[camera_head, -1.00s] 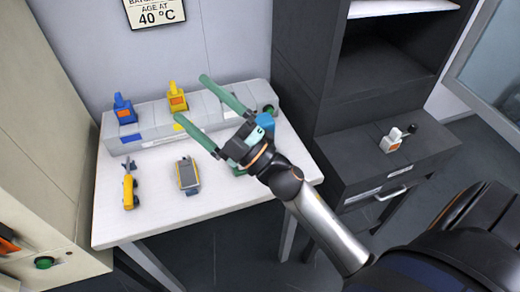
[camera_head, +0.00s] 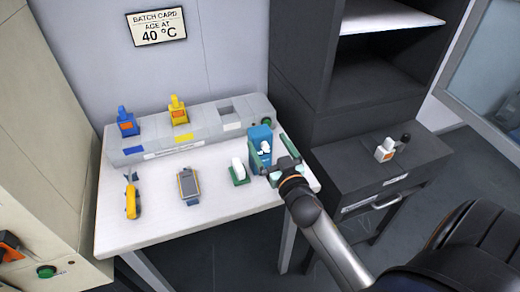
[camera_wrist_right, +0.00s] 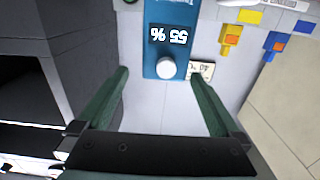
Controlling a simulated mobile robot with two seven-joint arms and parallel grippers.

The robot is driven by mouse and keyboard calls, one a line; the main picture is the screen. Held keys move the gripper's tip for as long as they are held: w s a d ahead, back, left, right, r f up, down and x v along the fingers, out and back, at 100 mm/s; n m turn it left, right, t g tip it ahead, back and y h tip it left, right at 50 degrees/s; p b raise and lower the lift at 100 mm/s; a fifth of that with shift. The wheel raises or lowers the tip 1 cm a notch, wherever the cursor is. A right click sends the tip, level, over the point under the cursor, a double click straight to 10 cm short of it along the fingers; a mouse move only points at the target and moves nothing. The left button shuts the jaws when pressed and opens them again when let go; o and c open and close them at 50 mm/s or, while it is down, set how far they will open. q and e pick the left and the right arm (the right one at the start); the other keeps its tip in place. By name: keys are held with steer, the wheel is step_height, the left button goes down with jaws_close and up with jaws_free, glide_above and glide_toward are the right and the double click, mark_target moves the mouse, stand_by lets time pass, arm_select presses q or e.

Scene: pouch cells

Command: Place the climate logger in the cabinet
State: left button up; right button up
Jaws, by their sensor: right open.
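The climate logger (camera_head: 260,133) is a blue upright box standing at the right end of the white table. In the right wrist view the logger (camera_wrist_right: 172,25) shows an upside-down "55 %" and a white round knob. My right gripper (camera_head: 268,146) is open at the logger, its green fingers pointing toward it on either side. In the wrist view the logger lies between the lines of the fingers, with gaps on both sides; contact does not show. The dark grey cabinet (camera_head: 303,75) stands to the right, its front open with a pale shelf (camera_head: 385,20). My left gripper is not in view.
A small white item on a green base (camera_head: 239,172), a yellow-grey handheld device (camera_head: 189,185) and a yellow tool (camera_head: 130,198) lie on the table (camera_head: 160,220). A grey rack (camera_head: 205,125) behind holds blue and yellow pieces.

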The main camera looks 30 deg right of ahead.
mark_target(263, 139)
steer(key=shift+a+p+x, duration=0.15)
steer(key=shift+p+x, duration=0.05)
steer(key=shift+x, duration=1.15)
steer(key=shift+a+p+x, duration=0.15)
steer(key=shift+x, duration=1.2)
steer(key=shift+r, duration=0.1)
jaws_close()
